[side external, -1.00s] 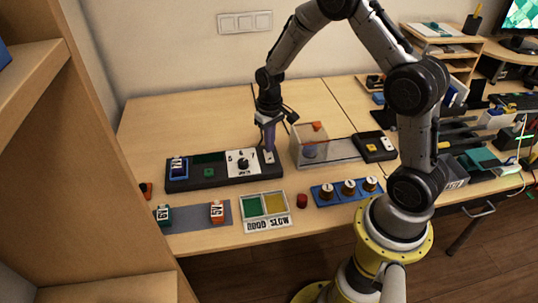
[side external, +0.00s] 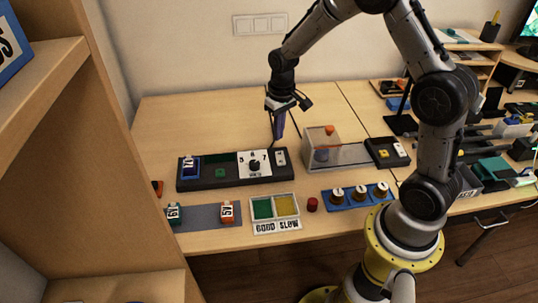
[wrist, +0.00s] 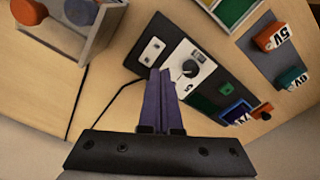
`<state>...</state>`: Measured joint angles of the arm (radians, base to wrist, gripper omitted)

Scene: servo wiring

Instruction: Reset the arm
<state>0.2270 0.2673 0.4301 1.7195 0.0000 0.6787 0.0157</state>
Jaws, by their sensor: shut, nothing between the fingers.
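My gripper (side external: 279,135) is shut and empty, its purple fingers pressed together. It hangs above the back right end of the long black panel (side external: 218,182). The fingers also show in the wrist view (wrist: 159,88), pointing towards the panel. The panel carries a dark dial on a white plate (side external: 254,165), a green button (side external: 222,171), a white switch plate (side external: 281,158) and a blue-framed block (side external: 190,168) at its left end. I cannot tell whether the fingertips touch the panel, but they appear to be above it.
A clear box (side external: 321,149) with an orange knob stands right of the panel. In front are a grey strip (side external: 200,217) with two labelled blocks, a green and yellow tray (side external: 274,226), a red button (side external: 312,204) and a blue knob board (side external: 356,198). The table behind the panel is clear.

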